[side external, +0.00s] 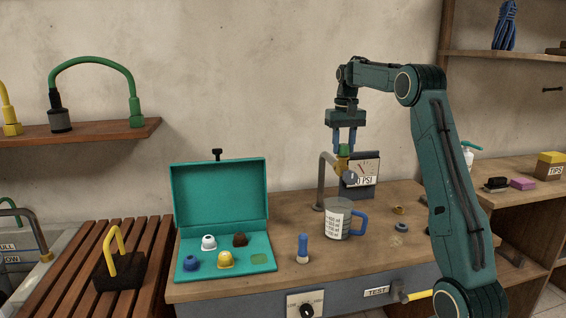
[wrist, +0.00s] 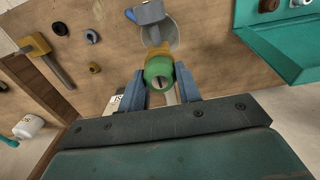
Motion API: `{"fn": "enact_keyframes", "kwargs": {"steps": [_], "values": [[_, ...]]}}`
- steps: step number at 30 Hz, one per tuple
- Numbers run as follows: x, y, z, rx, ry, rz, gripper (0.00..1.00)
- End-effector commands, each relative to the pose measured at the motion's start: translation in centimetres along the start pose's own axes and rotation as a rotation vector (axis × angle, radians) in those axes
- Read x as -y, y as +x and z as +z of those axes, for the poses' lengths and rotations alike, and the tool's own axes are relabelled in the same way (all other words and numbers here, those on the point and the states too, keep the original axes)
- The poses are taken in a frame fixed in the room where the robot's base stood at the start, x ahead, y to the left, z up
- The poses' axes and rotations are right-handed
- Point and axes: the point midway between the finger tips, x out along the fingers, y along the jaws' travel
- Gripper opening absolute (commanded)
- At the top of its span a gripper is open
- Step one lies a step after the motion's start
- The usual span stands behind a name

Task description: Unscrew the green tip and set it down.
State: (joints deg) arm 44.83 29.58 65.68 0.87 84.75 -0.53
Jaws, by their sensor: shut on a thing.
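The green tip (side external: 344,149) sits at the top of a brass fitting (side external: 342,164) on the end of the bent grey pipe (side external: 321,182). My gripper (side external: 344,153) points down from above, its two blue fingers shut on the green tip from both sides. The open teal case (side external: 219,193) stands at left, holding blue, white, brown and yellow tips. Its green-marked spot (side external: 259,259) at front right is empty.
A measuring cup (side external: 338,217) with a blue handle stands below the fitting. A gauge (side external: 364,170) is close behind. A blue-and-white piece (side external: 303,248) stands near the bench's front edge. Small rings (side external: 399,210) lie to the right. Bench between case and cup is mostly clear.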

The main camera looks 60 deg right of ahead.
Motion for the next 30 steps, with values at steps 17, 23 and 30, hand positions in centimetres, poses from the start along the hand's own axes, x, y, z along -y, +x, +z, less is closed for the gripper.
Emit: {"fn": "enact_keyframes", "kwargs": {"steps": [17,23,30], "values": [[0.01,-0.01,-0.01,-0.001,-0.005,0.000,0.46],[0.00,-0.01,-0.01,0.000,0.067,0.000,0.46],[-0.01,0.00,0.00,0.000,0.145,0.000,0.46]]}}
